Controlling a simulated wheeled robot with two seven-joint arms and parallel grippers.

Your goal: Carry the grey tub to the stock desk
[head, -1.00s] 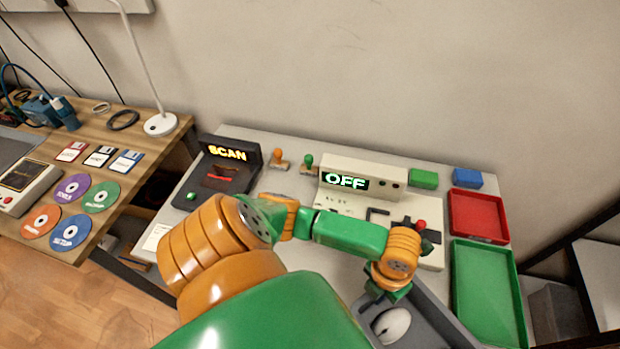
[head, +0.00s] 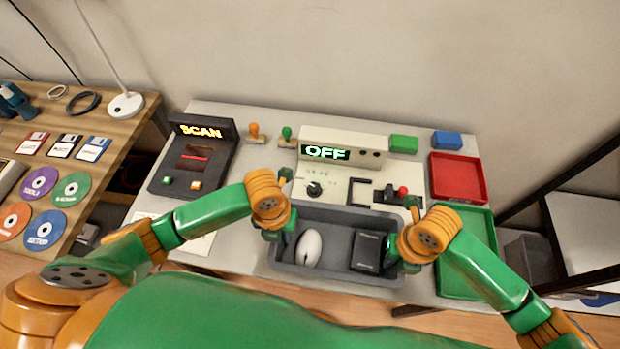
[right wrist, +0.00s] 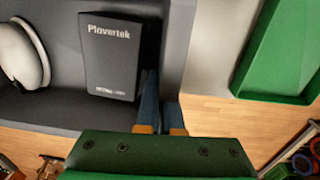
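The grey tub (head: 335,264) is at the front of the light grey desk, in front of the OFF device. It holds a white mouse (head: 309,248) and a black box (head: 367,251). My left gripper (head: 277,237) is at the tub's left wall and looks shut on it; its fingertips are partly hidden. My right gripper (head: 400,264) is at the right wall. In the right wrist view, its blue fingers (right wrist: 162,105) stand close on both sides of that wall, beside the black box. I cannot tell how far the tub is above the desk.
The OFF device (head: 340,150) stands behind the tub, with the SCAN device (head: 194,157) to its left. A green tray (head: 470,225) lies close right of my right gripper, a red tray (head: 458,178) behind it. A wooden table (head: 100,140) stands left, dark shelving (head: 560,190) right.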

